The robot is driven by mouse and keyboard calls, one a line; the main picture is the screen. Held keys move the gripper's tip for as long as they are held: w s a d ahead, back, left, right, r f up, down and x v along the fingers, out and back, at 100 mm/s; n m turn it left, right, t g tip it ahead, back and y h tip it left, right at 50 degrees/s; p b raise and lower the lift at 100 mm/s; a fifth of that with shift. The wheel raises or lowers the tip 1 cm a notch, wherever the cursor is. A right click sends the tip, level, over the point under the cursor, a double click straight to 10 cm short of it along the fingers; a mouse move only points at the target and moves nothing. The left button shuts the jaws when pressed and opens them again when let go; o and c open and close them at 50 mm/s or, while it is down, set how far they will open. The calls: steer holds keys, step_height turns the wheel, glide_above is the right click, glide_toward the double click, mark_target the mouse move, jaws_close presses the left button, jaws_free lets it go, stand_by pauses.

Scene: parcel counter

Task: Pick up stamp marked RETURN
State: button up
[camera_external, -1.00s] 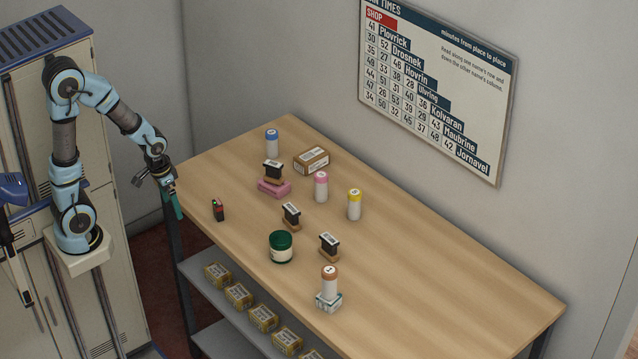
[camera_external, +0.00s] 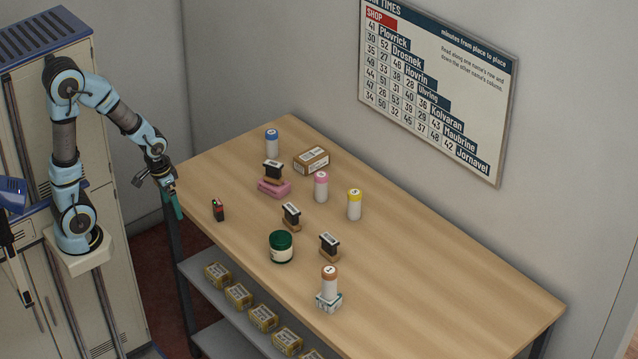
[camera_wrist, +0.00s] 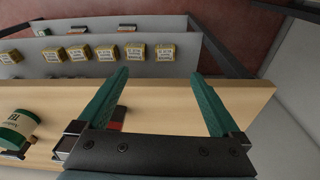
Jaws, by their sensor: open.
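Three stamps with black tops and wooden bases are on the wooden counter (camera_external: 440,285). One stamp (camera_external: 272,171) sits on a pink block (camera_external: 274,188) toward the back. A second stamp (camera_external: 291,215) stands behind the green-lidded jar. A third stamp (camera_external: 330,246) stands to the right of that jar. Their labels are too small to read, so I cannot tell which is marked RETURN. My gripper (camera_external: 174,203) is at the counter's left end, away from the stamps. In the wrist view my gripper (camera_wrist: 160,95) has its green fingers wide apart with nothing held between them.
Yellow packages (camera_external: 263,317) line the lower shelf. The counter's right end is clear.

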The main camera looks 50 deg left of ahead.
step_height(320, 180, up, 13)
steer(key=t+p, duration=0.2)
steer(key=t, duration=0.1)
glide_above(326, 239)
steer(key=s, duration=0.3)
step_height(326, 239, down, 6)
steer(key=shift+n, duration=0.4)
steer(key=x, duration=0.2)
steer(key=p+x, duration=0.1)
steer(key=x, duration=0.1)
steer(key=shift+w+a+f, duration=0.1)
steer(key=shift+w+f, duration=0.1)
steer(key=shift+w, duration=0.15)
steer(key=shift+d+p+x, duration=0.2)
steer(key=shift+p+x, duration=1.4)
steer(key=shift+x, duration=1.25)
steer(key=shift+w, duration=0.1)
steer(key=shift+c, duration=0.2)
